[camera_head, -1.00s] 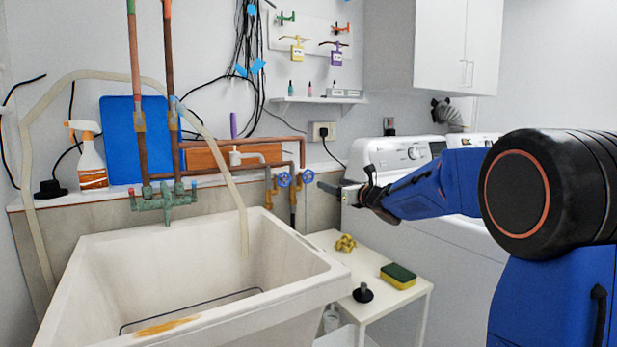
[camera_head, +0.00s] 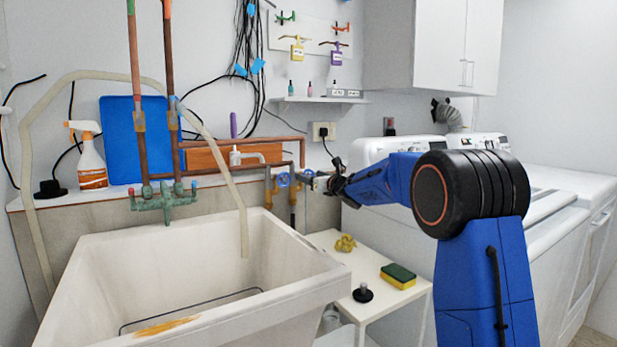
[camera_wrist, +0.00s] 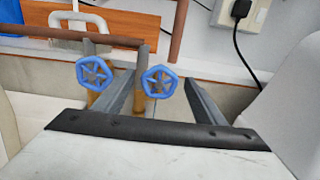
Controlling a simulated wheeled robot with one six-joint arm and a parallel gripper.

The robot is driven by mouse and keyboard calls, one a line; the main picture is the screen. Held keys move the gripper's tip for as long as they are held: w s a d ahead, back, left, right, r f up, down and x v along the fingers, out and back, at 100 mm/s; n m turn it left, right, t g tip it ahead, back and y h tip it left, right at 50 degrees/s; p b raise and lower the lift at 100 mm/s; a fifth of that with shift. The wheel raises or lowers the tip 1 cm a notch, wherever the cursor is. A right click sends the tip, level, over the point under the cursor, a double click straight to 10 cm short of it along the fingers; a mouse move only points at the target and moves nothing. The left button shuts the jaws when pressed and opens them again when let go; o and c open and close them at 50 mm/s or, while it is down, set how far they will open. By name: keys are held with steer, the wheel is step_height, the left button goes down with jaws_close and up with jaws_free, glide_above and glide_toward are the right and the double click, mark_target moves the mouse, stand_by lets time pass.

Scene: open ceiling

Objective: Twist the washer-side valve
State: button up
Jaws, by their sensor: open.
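Two blue round valve handles sit side by side on brass pipe ends under the copper pipe. The washer-side valve is the right one (camera_wrist: 159,81); the left valve (camera_wrist: 95,73) also shows in the head view (camera_head: 283,180). My gripper (camera_wrist: 160,85) is open and empty. In the wrist view the right valve appears between its two grey fingers, and the left valve lies outside the left finger. In the head view my gripper (camera_head: 312,183) overlaps the right valve from its right side. I cannot tell whether a finger touches it.
A white sink (camera_head: 190,270) stands at the left, with a green tap (camera_head: 165,203) above it. White washing machines (camera_head: 400,230) stand to the right. A small white table (camera_head: 385,297) holds a sponge (camera_head: 398,276). A black plug (camera_wrist: 240,8) is in the wall socket.

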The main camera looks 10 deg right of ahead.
steer(key=shift+x, duration=1.1)
steer(key=c, duration=1)
